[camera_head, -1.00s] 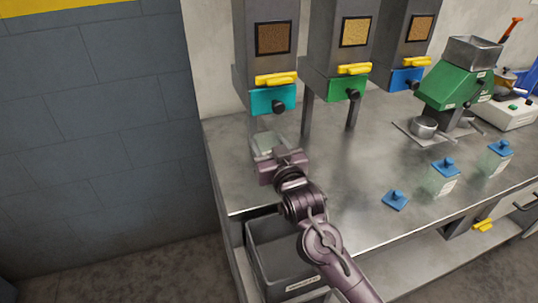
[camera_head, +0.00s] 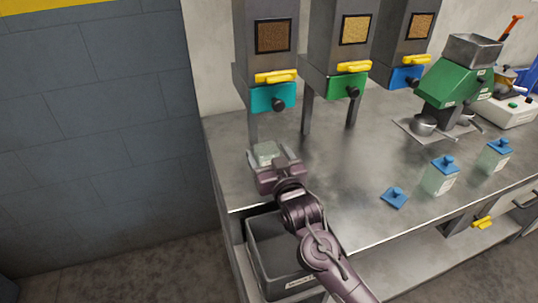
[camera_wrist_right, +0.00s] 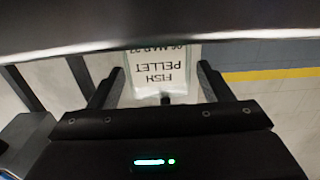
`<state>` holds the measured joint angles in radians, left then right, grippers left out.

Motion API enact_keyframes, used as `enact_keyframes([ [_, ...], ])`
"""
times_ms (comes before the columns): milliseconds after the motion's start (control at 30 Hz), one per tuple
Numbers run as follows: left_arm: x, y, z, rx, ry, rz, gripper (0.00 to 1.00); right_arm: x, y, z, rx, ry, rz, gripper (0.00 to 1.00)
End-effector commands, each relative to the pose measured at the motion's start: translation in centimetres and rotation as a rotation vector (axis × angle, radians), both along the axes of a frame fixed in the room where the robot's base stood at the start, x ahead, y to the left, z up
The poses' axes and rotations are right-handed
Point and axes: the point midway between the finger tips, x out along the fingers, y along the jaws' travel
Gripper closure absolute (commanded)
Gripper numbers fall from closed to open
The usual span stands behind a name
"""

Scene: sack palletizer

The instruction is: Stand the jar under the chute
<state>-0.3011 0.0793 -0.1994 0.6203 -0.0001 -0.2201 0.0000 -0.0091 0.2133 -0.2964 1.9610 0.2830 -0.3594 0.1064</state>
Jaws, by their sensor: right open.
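The open-topped glass jar (camera_head: 265,150) stands on the steel counter, below and a little in front of the teal chute (camera_head: 273,98) in the head view. In the right wrist view its label (camera_wrist_right: 165,70) reads FISH PELLET. My right gripper (camera_head: 267,157) is open, with one finger at each side of the jar; the wrist view shows the fingers (camera_wrist_right: 158,82) spread apart. I cannot tell whether either finger touches it. The jar's lower part is hidden by the gripper. My left gripper is not in view.
Green (camera_head: 343,87) and blue (camera_head: 406,77) chutes stand to the right. A loose blue lid (camera_head: 395,198) and two lidded jars (camera_head: 440,180) (camera_head: 495,157) are on the counter's right side. A grey bin (camera_head: 270,255) sits below the front edge. The counter's middle is clear.

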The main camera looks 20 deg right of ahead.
Motion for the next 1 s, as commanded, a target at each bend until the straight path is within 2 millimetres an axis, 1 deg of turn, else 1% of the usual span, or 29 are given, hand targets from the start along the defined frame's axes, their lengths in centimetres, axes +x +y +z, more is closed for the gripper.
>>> enact_keyframes([
  [167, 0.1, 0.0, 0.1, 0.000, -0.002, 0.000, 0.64, -0.1, 0.0, 0.4, 0.000, -0.002, 0.000, 0.28],
  [267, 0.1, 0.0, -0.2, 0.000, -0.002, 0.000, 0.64, -1.4, 0.0, 0.1, 0.001, 0.001, 0.000, 0.28],
  [500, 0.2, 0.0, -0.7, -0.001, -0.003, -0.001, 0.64, -5.5, -0.2, 0.1, 0.001, 0.002, 0.001, 0.28],
  [600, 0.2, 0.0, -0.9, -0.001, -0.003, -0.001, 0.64, -6.7, -0.2, 0.1, 0.000, 0.001, 0.000, 0.28],
  [767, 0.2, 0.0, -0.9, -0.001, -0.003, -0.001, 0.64, -7.5, -0.2, 0.3, 0.000, -0.001, 0.000, 0.28],
  [1000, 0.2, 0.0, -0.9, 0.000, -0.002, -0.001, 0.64, -7.5, -0.2, 0.3, 0.000, -0.001, 0.000, 0.28],
])
